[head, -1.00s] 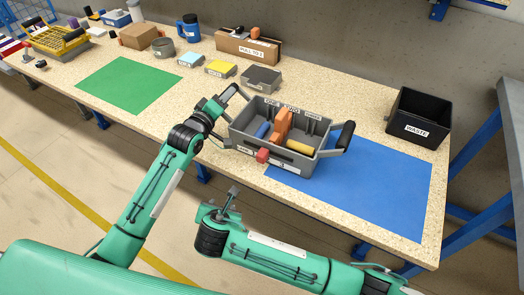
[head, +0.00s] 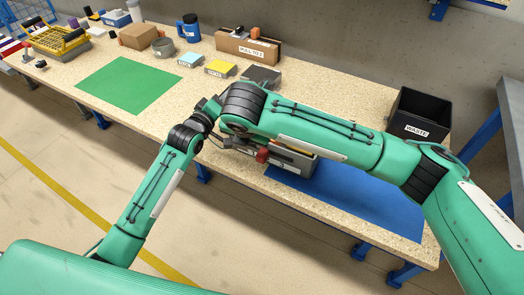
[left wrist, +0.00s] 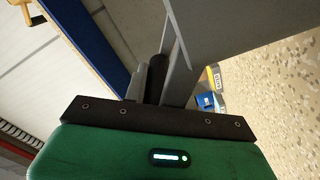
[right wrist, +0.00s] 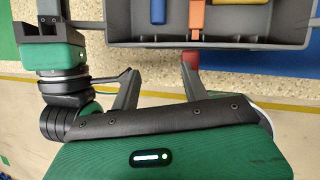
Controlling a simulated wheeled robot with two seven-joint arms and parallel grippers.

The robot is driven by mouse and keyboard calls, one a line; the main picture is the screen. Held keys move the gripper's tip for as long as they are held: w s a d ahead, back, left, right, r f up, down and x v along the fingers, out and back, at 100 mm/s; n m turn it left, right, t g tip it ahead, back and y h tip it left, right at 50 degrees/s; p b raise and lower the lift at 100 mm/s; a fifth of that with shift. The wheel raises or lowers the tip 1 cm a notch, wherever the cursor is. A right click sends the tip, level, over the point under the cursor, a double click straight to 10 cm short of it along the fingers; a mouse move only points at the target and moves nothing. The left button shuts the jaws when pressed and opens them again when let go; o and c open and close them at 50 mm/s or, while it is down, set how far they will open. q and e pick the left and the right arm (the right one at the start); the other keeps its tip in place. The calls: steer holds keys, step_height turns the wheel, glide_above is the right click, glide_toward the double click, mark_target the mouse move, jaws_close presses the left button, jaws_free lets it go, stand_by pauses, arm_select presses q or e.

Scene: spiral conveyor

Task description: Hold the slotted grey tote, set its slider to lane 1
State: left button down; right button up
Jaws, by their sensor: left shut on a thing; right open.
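The slotted grey tote (head: 300,168) is on the table, mostly hidden behind my right arm in the head view. In the right wrist view its front wall (right wrist: 250,44) shows, with a blue piece (right wrist: 158,10), an orange piece (right wrist: 197,15) and a yellow piece inside. Its red slider knob (head: 262,155) sticks out at the front; it also shows in the right wrist view (right wrist: 190,58). My left gripper (left wrist: 158,68) is shut on the tote's black side handle. My right gripper (right wrist: 160,78) is open and empty in front of the tote, its right fingertip close to the knob; contact is unclear.
A blue mat (head: 360,200) lies right of the tote, a green mat (head: 130,84) to the left. A black waste bin (head: 418,115) stands at the right rear. Labelled small boxes, including a yellow one (head: 220,68), and a cardboard box (head: 247,47) line the back.

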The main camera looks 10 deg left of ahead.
mark_target(262, 153)
steer(key=d+r+m+g+h, duration=0.1)
steer(key=d+r+m+g, duration=0.15)
steer(key=r+g, duration=0.3)
steer(key=shift+n+t, duration=0.35)
steer(key=f, duration=0.7)
steer(key=d+f, duration=0.1)
steer(key=f, duration=0.3)
steer(key=shift+w, duration=0.35)
